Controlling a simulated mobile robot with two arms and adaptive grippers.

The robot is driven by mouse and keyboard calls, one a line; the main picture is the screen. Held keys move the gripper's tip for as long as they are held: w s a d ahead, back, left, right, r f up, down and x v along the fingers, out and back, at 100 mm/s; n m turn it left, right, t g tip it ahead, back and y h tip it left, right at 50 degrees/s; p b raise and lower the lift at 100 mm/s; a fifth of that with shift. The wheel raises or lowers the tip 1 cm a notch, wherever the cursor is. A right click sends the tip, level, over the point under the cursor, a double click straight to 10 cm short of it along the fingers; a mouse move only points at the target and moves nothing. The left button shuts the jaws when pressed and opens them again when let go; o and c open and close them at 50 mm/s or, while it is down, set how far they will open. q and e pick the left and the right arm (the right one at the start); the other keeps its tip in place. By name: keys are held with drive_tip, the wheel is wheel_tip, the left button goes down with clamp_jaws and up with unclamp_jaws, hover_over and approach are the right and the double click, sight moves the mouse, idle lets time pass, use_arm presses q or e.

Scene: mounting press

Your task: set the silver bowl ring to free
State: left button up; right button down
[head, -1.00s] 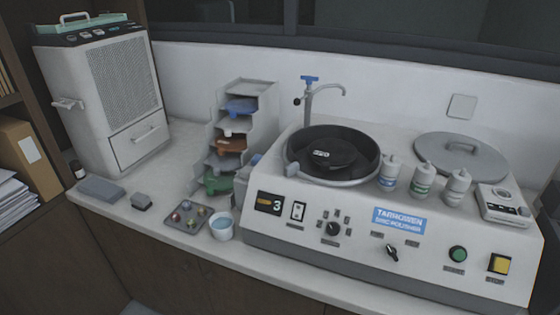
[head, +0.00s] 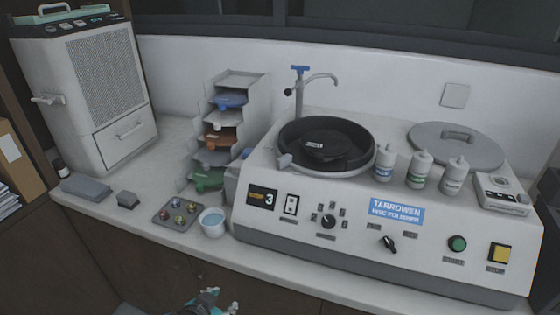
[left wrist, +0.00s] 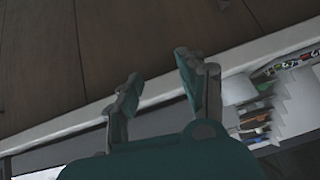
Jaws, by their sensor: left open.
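The silver bowl ring (head: 338,174) runs around the dark polishing bowl (head: 364,150) of the white polisher. A grey tab (head: 284,160) stands out at the ring's left front. I cannot read any setting mark beside it. My left gripper (head: 222,300) is at the bottom edge of the head view, in front of and below the counter edge, well apart from the ring. In the left wrist view its two teal fingers (left wrist: 157,66) are spread with nothing between them. The ring cannot be made out in that view. My right gripper is not in view.
A blue-lever tap (head: 300,85) rises behind the bowl. Several bottles (head: 420,170) and a round grey lid (head: 456,146) sit to its right. A stacked tray rack (head: 250,95), a white cup (head: 212,222) and a small tray (head: 163,214) stand left of the polisher.

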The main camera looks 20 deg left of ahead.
use_arm(q)
drive_tip(key=w+a+r+m+t+h, duration=0.1)
drive_tip(key=w+a+r+t+h, duration=0.15)
drive_tip(key=w+r, duration=0.4)
drive_tip(key=w+a+r+m+t+h, duration=0.1)
drive_tip(key=w+r+t+h, duration=0.1)
drive_tip(key=w+r+t, duration=0.4)
drive_tip(key=m+g+h, duration=0.3)
drive_tip(key=h, duration=0.3)
approach(277, 160)
drive_tip(key=shift+t, duration=0.25)
drive_tip(key=p+x, duration=0.5)
drive_tip(key=x, duration=0.4)
drive_tip(key=shift+d, duration=0.25)
drive_tip(key=shift+x, duration=0.85)
drive_tip(key=shift+f, duration=0.1)
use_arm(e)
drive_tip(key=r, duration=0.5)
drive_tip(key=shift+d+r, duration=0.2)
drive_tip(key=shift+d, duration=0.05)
use_arm(q)
clamp_jaws()
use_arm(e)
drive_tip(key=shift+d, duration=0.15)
use_arm(q)
drive_tip(key=shift+a, duration=0.1)
